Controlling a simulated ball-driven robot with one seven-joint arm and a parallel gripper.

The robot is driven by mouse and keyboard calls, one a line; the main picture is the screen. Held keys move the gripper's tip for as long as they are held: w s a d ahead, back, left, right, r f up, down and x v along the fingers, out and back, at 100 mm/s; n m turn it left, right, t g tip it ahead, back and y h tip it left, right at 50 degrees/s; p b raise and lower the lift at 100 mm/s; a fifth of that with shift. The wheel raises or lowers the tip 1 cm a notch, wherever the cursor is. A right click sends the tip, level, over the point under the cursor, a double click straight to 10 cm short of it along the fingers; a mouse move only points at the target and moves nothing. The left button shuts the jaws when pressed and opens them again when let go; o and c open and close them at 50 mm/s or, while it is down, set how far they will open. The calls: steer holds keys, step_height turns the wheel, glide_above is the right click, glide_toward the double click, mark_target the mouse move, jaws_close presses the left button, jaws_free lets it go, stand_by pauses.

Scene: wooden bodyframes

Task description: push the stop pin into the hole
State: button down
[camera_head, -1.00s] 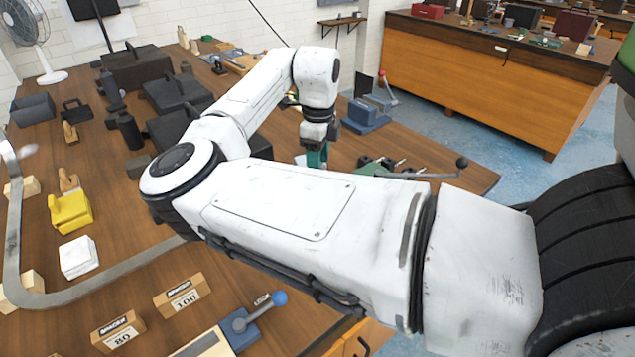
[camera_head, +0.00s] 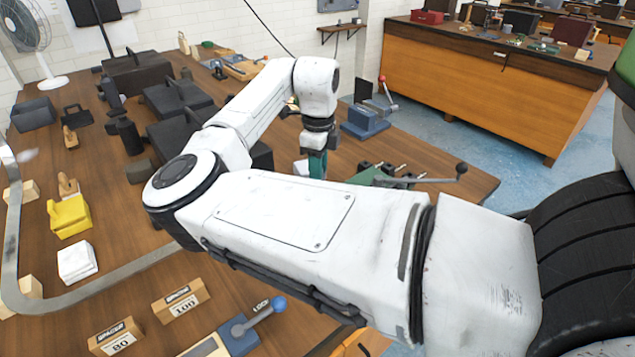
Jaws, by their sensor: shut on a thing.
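My gripper (camera_head: 317,166) points down over the wooden bench beyond my own forearm. Its dark wrist shows with a teal part below it. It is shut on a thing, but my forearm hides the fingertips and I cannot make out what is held. A green fixture (camera_head: 366,177) with several dark knobs and a long ball-ended lever stands just to the right of the gripper. I cannot pick out the stop pin or its hole.
A blue-grey device (camera_head: 364,120) with a red-knobbed lever stands behind the gripper. Dark cases (camera_head: 178,98) fill the back left. A curved metal strip (camera_head: 105,270), spacer blocks (camera_head: 181,300) and a blue-knobbed clamp (camera_head: 240,333) lie nearer. Bare bench top lies right of the fixture.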

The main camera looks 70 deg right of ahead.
steer(key=shift+r+p, duration=0.75)
steer(key=shift+p, duration=0.05)
stand_by(0.6)
steer(key=shift+r+p, duration=1.65)
steer(key=shift+r, duration=0.15)
